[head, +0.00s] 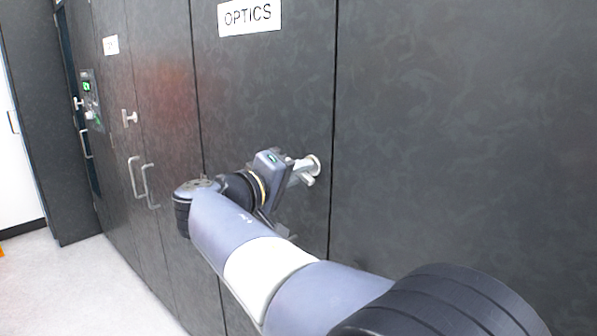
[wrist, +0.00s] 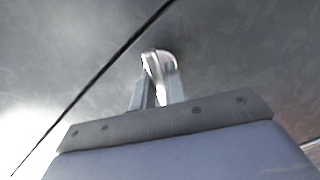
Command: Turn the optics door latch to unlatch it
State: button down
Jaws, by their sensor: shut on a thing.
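The optics door (head: 265,100) is a dark mottled panel with a white OPTICS sign (head: 250,16) at its top. Its silver latch (head: 314,161) is near the door's right edge, beside the seam. My gripper (head: 302,172) reaches the latch from the left and is shut on its handle. In the wrist view the bright metal latch (wrist: 158,60) stands between the two finger ends of my gripper (wrist: 157,88). The latch handle looks roughly in line with the fingers there. Part of the handle is hidden by the fingers, so its exact turn angle is hard to tell.
A door on the left has another T-shaped latch (head: 129,117) and pull handles (head: 150,186). A small panel with a green display (head: 88,87) is farther left. The dark panel (head: 460,130) right of the seam is bare. Pale floor (head: 90,285) is clear at lower left.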

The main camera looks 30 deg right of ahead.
jog(key=shift+r+n+p, duration=0.15)
jog(key=shift+n+p, duration=0.75)
jog(key=shift+n, duration=0.1)
jog(key=shift+n+p, duration=0.65)
jog(key=shift+n, duration=0.35)
jog(key=shift+f+n, duration=0.2)
jog(key=shift+n, duration=0.1)
jog(key=c, duration=1.5)
grip_release()
jog(key=shift+o, duration=0.2)
